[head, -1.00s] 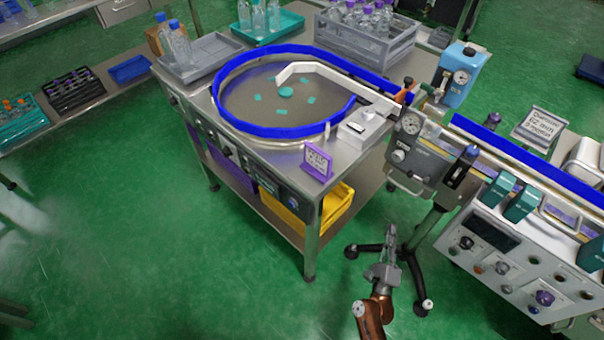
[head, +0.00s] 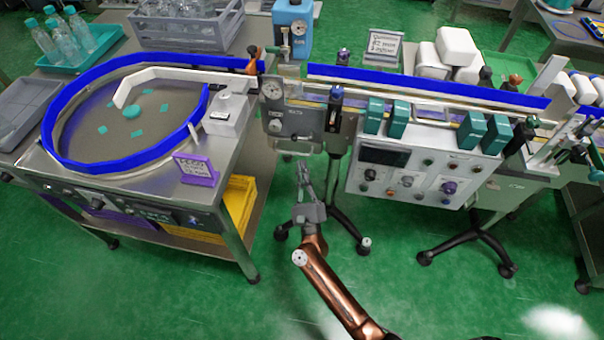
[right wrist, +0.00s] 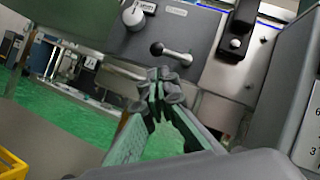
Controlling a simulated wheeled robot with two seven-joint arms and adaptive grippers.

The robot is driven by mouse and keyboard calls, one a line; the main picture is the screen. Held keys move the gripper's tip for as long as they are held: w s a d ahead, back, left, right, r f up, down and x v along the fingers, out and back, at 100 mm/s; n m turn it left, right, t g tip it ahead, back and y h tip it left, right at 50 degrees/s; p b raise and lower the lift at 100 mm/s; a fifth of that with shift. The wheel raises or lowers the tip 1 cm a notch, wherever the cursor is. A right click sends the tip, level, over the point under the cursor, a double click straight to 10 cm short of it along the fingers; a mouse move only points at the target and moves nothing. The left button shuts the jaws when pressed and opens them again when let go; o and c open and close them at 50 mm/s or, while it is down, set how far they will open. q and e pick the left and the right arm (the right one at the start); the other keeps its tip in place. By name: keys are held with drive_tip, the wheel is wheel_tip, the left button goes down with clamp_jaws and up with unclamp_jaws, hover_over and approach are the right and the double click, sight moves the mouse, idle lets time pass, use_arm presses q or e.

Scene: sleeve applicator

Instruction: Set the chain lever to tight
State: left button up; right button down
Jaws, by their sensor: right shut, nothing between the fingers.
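A small lever (right wrist: 175,54) with a black ball at its left end and a silver arm sits on the grey panel (right wrist: 185,28) in the right wrist view. It looks like the chain lever, but I cannot read its label. The same panel shows in the head view (head: 287,125), under a round gauge, where the lever is too small to make out clearly. My right gripper (head: 303,166) is shut and empty, in front of and below the panel. In the right wrist view its fingertips (right wrist: 160,82) are just below the lever, apparently apart from it. My left gripper is out of view.
A round knob (right wrist: 133,16) is left of the lever, and a black switch (right wrist: 236,44) is to its right. A steel table with a blue-rimmed turntable (head: 55,150) stands left, a control box (head: 420,180) right. Green floor (head: 200,300) is open in front.

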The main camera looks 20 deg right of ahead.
sight(302, 138)
use_arm(q)
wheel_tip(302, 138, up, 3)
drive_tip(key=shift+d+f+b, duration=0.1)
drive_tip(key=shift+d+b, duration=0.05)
drive_tip(key=shift+b, duration=0.15)
use_arm(e)
drive_tip(key=x, duration=0.5)
drive_tip(key=shift+w+r, duration=0.15)
drive_tip(key=shift+w, duration=0.15)
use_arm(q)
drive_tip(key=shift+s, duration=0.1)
